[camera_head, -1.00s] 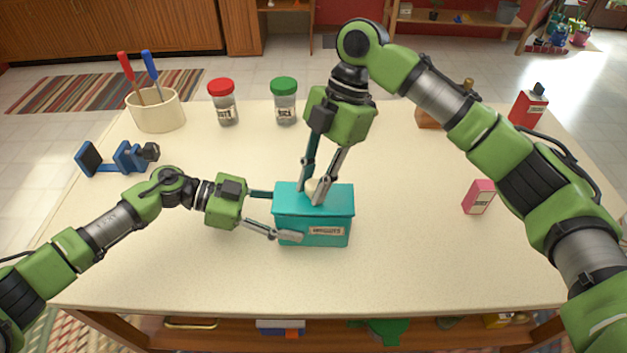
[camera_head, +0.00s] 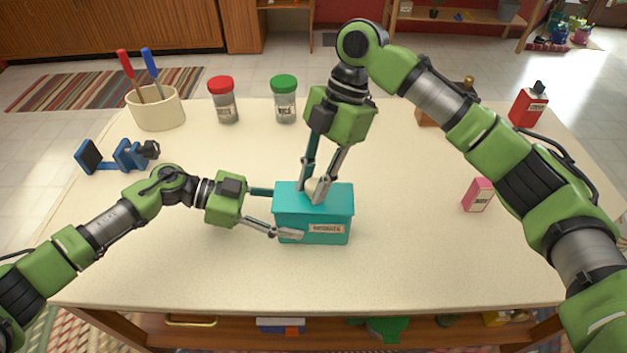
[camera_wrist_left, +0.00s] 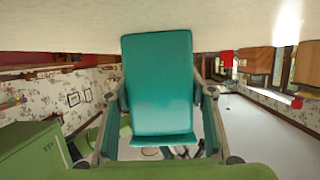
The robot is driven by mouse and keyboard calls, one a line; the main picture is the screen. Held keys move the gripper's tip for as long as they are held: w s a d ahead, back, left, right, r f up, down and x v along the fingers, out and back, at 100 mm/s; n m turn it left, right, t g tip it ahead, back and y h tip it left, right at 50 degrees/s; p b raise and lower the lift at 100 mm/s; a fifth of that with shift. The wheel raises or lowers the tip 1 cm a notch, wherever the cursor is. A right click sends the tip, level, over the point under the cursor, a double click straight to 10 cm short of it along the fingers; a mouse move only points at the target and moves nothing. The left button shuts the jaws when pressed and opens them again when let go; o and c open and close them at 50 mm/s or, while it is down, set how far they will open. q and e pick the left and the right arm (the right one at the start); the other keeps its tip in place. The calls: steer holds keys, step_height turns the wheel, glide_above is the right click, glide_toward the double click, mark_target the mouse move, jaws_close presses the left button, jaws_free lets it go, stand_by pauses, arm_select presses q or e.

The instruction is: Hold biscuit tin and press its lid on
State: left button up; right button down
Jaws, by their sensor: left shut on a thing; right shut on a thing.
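The teal biscuit tin (camera_head: 305,230) stands upright on the table, with a label on its front. Its teal lid (camera_head: 337,198) sits on top and looks level; I cannot tell whether it is fully seated. My left gripper (camera_head: 275,212) is shut on the tin from the left side, one finger at the front and one at the back. My right gripper (camera_head: 314,190) points down from above and is shut on the pale knob of the lid, mostly hidden by the fingers. In the left wrist view the tin (camera_wrist_left: 158,85) fills the space between the fingers.
A red-capped jar (camera_head: 223,100), a green-capped jar (camera_head: 284,100) and a cream crock (camera_head: 157,109) with tools stand at the back. A blue clamp-like object (camera_head: 120,156) lies at left. A pink box (camera_head: 477,195) and red bottle (camera_head: 527,106) are at right. The front table is clear.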

steer(key=shift+f, duration=0.1)
stand_by(0.3)
steer(key=c, duration=1.7)
jaws_free()
steer(key=shift+o, duration=0.3)
steer(key=o, duration=0.4)
steer(key=shift+r, duration=3)
steer(key=shift+c, duration=0.4)
